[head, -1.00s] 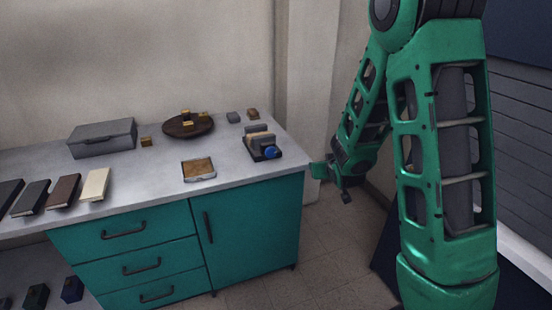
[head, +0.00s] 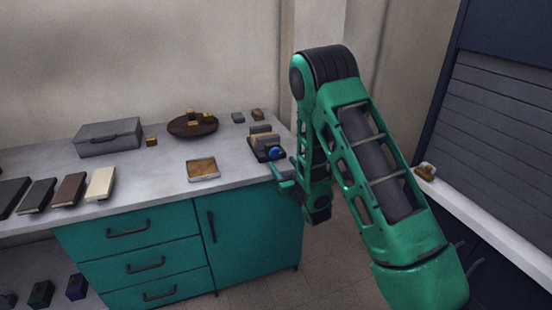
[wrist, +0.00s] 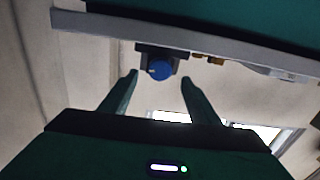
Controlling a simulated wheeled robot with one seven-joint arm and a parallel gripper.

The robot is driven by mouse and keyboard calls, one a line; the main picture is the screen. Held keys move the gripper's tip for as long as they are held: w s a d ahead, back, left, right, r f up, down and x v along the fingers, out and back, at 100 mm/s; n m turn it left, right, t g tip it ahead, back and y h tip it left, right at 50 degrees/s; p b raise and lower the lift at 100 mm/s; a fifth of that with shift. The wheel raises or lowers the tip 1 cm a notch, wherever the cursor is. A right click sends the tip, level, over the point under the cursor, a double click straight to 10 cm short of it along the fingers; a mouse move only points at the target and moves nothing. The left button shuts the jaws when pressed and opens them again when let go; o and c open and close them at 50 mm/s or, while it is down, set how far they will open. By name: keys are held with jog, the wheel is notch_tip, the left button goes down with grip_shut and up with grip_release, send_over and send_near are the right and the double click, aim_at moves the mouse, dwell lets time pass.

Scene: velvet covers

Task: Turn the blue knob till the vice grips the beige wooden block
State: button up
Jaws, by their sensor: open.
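The vice (head: 258,155) stands at the right end of the grey counter, with a dark base and grey jaws. The beige wooden block (head: 265,140) sits between the jaws; I cannot tell whether they touch it. The blue knob (head: 277,153) is on the vice's near right side. My gripper (head: 280,176) is open and empty, just in front of the knob at the counter's edge. In the wrist view the blue knob (wrist: 159,70) shows between and beyond the two spread fingers of my gripper (wrist: 158,78), apart from both, with a small white mark on its face.
On the counter (head: 150,180) are a wood-filled tray (head: 203,170), a round brown dish (head: 180,130) with small blocks, a grey case (head: 109,138) and several books. A teal cabinet (head: 257,225) is below. The floor to the right is clear.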

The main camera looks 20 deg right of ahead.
aim_at(276, 155)
jog(key=w, duration=0.7)
jog(key=shift+a, duration=0.35)
jog(key=shift+c, duration=0.4)
jog(key=c, duration=1)
